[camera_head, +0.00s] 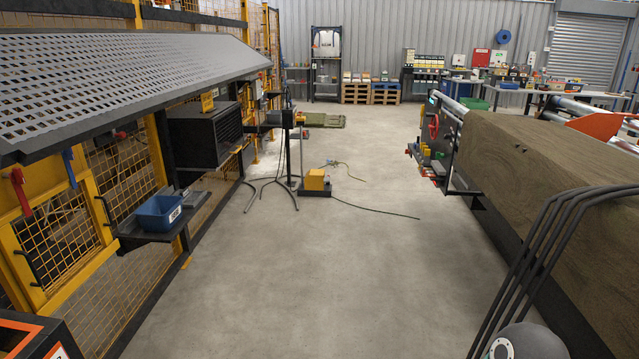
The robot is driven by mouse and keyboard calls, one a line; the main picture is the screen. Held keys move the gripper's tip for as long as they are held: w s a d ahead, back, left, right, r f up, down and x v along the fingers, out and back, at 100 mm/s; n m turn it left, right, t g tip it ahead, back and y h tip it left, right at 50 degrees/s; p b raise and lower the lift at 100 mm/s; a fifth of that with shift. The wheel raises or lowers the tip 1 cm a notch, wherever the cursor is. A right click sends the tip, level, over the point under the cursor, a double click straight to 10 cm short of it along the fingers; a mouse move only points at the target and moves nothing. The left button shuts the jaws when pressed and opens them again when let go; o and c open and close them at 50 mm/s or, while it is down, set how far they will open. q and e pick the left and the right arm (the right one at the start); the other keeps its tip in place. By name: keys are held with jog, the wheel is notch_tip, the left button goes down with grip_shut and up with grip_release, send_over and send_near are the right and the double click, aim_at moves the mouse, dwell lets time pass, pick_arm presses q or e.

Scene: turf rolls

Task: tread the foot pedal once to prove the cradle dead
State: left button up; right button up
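The foot pedal (316,181) appears to be the yellow-hooded unit with a dark base on the concrete floor, ahead and near the middle of the head view. A dark cable runs from it to the right along the floor. It stands beside a dark stand with splayed legs. On the right, a large brown turf block or roll (545,160) lies along a machine, possibly the cradle, with a red handwheel (434,127) at its far end. Neither of my grippers is in view. Nothing is seen touching the pedal.
Yellow mesh fencing (75,225) and a perforated grey panel (130,80) line the left side. A blue bin (158,212) sits on a shelf there. Pallets (370,92) and benches stand along the back wall.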

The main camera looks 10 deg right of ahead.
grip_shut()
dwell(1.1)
